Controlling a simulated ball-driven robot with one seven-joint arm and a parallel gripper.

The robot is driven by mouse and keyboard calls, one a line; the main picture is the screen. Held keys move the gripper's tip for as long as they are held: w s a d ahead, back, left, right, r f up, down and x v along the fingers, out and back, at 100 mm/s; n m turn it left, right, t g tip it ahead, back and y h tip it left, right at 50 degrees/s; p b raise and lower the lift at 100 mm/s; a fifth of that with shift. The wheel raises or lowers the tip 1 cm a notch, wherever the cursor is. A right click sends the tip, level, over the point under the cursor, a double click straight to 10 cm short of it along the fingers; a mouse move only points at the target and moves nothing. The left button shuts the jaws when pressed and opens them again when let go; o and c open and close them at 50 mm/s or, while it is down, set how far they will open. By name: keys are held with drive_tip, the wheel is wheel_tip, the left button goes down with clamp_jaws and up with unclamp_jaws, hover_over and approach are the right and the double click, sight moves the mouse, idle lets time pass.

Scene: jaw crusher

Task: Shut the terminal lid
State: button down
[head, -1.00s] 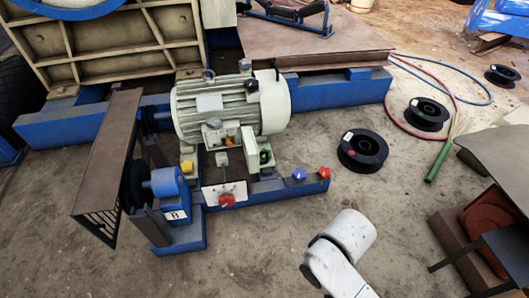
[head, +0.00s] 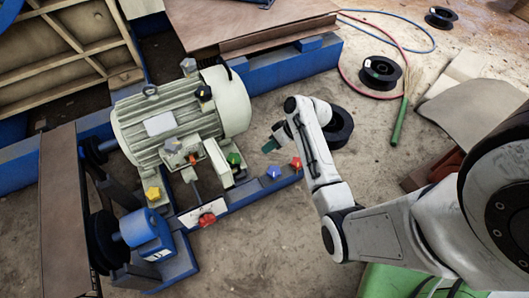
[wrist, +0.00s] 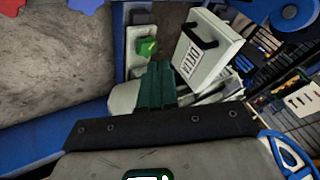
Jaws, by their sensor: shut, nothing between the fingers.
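The pale green motor (head: 180,120) stands on a blue frame. A small grey terminal box (head: 181,154) with an orange part beside it sits on its near side; its lid is too small there to judge the angle. In the wrist view a pale panel with a black strip and a printed label, seemingly the terminal lid (wrist: 208,58), stands tilted up beyond my fingers. My gripper (head: 270,146) has dark green fingers, shut and empty, to the right of the motor. The fingers (wrist: 157,80) appear apart from the panel, though depth is unclear.
A green knob (head: 234,158) is on the motor's foot. Blue (head: 273,172) and red (head: 296,163) knobs sit on the blue rail near my gripper. A black spool (head: 380,72) lies behind on open ground.

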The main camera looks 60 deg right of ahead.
drive_tip(key=w+a+f+b, duration=0.4)
drive_tip(key=w+a+f, duration=0.1)
drive_tip(key=a+f, duration=0.1)
drive_tip(key=shift+w+f+b, duration=0.2)
drive_tip(key=shift+w+b, duration=0.05)
drive_tip(key=shift+b, duration=0.15)
drive_tip(key=shift+a, duration=0.15)
